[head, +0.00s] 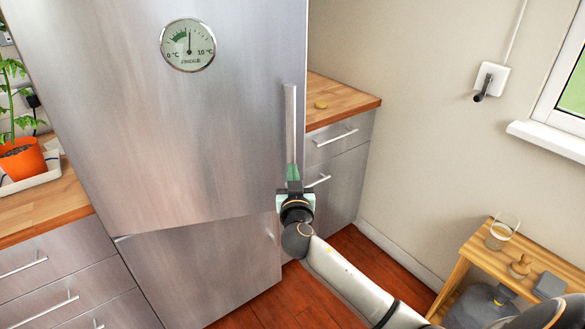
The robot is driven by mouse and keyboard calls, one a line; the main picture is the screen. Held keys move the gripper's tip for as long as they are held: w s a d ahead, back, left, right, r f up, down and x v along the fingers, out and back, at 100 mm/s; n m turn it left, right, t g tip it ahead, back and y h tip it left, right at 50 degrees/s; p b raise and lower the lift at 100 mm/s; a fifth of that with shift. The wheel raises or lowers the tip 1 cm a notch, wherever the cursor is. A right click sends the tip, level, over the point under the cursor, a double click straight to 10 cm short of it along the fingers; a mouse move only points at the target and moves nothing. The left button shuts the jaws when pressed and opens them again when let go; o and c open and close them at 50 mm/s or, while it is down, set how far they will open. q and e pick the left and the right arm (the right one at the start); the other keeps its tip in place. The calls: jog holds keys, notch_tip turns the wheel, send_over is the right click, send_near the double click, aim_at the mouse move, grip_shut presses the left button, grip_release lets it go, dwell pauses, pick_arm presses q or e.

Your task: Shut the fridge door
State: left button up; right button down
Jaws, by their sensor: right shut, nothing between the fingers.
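The fridge door (200,120) is a tall brushed-steel panel with a round dial near its top. Its upright bar handle (290,115) is near the right edge. The door's lower edge does not line up with the steel front below, so it looks slightly ajar; I cannot tell how wide the gap is. My right gripper (294,174) is at the lower end of the handle, in front of the door's right edge. Its fingers are shut with nothing between them. I cannot tell whether they touch the door. My left gripper is not in view.
A wooden counter (345,101) with steel drawers stands right of the fridge. Another counter on the left holds an orange plant pot (22,160) on a tray. A low wooden stand (470,255) is at the lower right. Red-brown floor (340,262) lies between.

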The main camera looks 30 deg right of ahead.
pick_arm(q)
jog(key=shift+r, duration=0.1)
pick_arm(e)
jog(key=shift+w+d, duration=0.25)
jog(key=shift+w, duration=0.25)
